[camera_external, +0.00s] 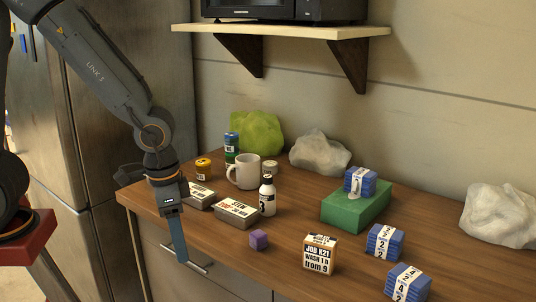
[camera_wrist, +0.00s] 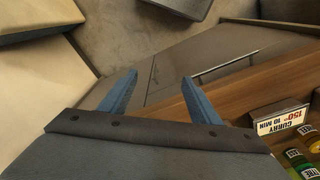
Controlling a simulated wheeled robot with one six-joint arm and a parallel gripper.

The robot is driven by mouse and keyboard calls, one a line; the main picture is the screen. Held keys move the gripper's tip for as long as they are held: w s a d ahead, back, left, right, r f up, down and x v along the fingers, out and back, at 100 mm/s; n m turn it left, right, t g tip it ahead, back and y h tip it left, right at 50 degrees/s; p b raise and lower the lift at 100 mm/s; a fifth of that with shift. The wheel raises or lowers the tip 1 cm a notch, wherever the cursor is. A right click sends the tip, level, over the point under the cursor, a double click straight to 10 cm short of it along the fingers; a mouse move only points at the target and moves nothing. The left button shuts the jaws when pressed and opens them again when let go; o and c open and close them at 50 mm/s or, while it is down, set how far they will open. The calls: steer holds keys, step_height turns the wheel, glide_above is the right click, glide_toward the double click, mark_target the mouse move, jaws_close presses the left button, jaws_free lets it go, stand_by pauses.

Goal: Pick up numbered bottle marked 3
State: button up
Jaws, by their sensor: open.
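A small white bottle (camera_external: 267,197) with a dark cap stands upright on the wooden counter in the external view. Its dark label mark is too small to read surely as a 3. My gripper (camera_external: 181,255) hangs down in front of the counter's left front edge, left of the bottle and apart from it. In the wrist view my gripper (camera_wrist: 158,77) has its two blue fingers spread with nothing between them. I cannot make out the white bottle in the wrist view.
Blue packs and a green block (camera_external: 355,207) stand right. A shelf (camera_external: 283,31) hangs above. The wrist view shows a curry box (camera_wrist: 281,120).

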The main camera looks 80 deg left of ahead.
steer(key=w+a+r+n, duration=0.1)
steer(key=w+a+n, duration=0.25)
steer(key=w, duration=0.35)
steer(key=w+a+r+n, duration=0.2)
steer(key=w+a+n, duration=0.1)
steer(key=w+a, duration=0.25)
step_height(320, 180, up, 3)
steer(key=n+g+b, duration=0.1)
steer(key=n, duration=0.7)
glide_above(268, 190)
steer(key=a, duration=0.2)
steer(key=shift+w+r, duration=0.15)
steer(key=shift+w, duration=0.2)
steer(key=shift+a, duration=0.1)
steer(key=shift+s+d+f+p, duration=0.15)
steer(key=shift+f+p, duration=0.5)
steer(key=shift+f, duration=1.25)
steer(key=shift+s+d+f+p, duration=0.15)
steer(key=shift+f+p, duration=0.45)
steer(key=shift+f, duration=1.3)
steer(key=shift+a, duration=0.1)
steer(key=shift+c, duration=0.3)
steer(key=c, duration=1.2)
steer(key=shift+o, duration=0.2)
steer(key=shift+r, duration=0.1)
